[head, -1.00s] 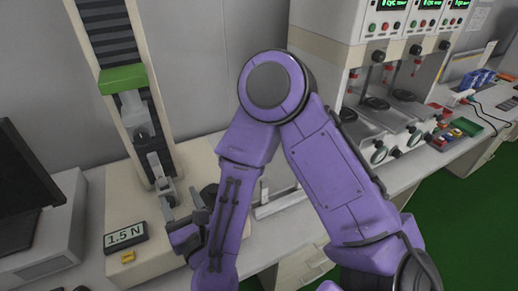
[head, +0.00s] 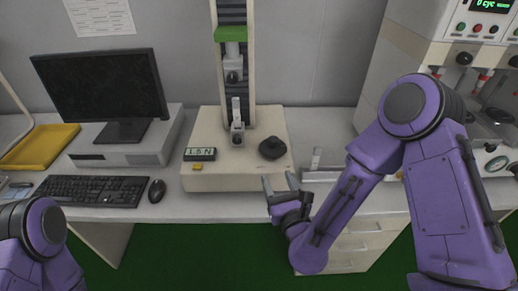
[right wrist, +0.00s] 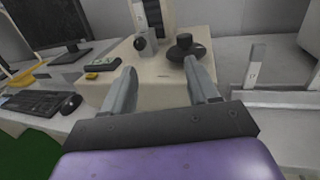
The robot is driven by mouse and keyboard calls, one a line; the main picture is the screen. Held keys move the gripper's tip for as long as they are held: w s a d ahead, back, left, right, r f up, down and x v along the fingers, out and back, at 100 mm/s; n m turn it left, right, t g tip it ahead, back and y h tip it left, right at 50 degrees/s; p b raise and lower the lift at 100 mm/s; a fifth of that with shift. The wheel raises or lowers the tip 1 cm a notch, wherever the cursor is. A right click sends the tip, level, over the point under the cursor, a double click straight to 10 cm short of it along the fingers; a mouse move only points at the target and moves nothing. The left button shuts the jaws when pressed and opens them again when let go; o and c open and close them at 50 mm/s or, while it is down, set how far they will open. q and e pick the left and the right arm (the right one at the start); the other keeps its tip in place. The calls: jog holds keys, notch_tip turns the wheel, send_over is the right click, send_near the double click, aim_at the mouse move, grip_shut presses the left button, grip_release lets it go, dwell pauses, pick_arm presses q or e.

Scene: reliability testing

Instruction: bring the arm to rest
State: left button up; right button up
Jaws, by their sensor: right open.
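My right arm is purple and comes in from the right in the head view. My right gripper (head: 280,184) is open and empty in front of the test stand (head: 235,180), near the front edge of the bench. In the right wrist view, the two fingers (right wrist: 162,88) are spread apart with nothing between them. My left arm shows only as a purple joint at the lower left of the head view; its gripper is out of frame.
A monitor (head: 95,88), keyboard (head: 92,190), mouse (head: 157,191) and yellow tray (head: 40,147) are at left. A cycling machine (head: 480,70) stands at right.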

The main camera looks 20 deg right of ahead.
jog(key=s+d+f+n+g, duration=0.1)
jog(key=s+f+n+g, duration=0.15)
jog(key=f+n, duration=0.55)
jog(key=s+d+f+n+g, duration=0.15)
jog(key=f+n+g, duration=0.25)
jog(key=n, duration=0.7)
jog(key=s+d+f+n+g+h, duration=0.1)
jog(key=s+d+f+n+g, duration=0.1)
jog(key=s+f, duration=0.3)
jog(key=s+d+f+n+g+h, duration=0.1)
jog(key=s+d+f+n+g, duration=0.2)
jog(key=s, duration=0.7)
jog(key=s+d+f+n+g, duration=0.3)
jog(key=s+d+f+n, duration=0.1)
jog(key=s+f+n, duration=0.1)
jog(key=shift+s+f+n+h, duration=0.35)
jog(key=shift+s+f, duration=0.45)
jog(key=shift+s, duration=0.35)
jog(key=shift+a+g, duration=0.1)
jog(key=shift+g, duration=0.15)
